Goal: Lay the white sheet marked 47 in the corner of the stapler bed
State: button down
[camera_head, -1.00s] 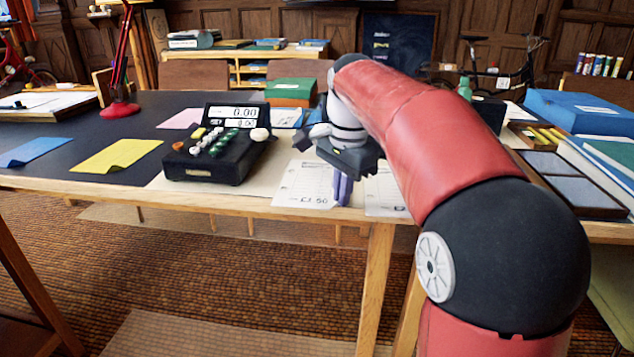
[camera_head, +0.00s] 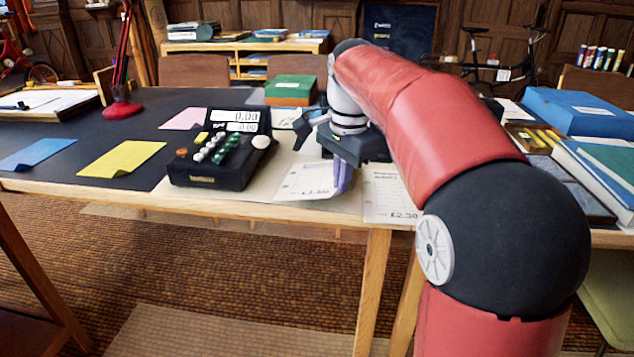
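A white sheet (camera_head: 305,180) with a printed price, seemingly £1.50, is at the table's front edge, slightly askew. No 47 is legible on it. My gripper (camera_head: 343,178) points down at the sheet's right edge, its purple fingers close together and seemingly pinching that edge. Whether the sheet is lifted is hard to tell. A second white sheet (camera_head: 390,197) marked £2.30 lies to the right, partly behind my arm. I cannot make out a stapler for certain; a dark blue-grey object (camera_head: 303,128) left of my wrist is partly hidden.
A black till (camera_head: 222,165) with a raised display stands left of the sheet. Yellow (camera_head: 122,158), blue (camera_head: 36,153) and pink (camera_head: 184,119) papers lie farther left. A green box (camera_head: 291,88) is behind. Blue binders (camera_head: 580,113) crowd the right table.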

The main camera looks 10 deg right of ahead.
jog(key=shift+r, duration=1.35)
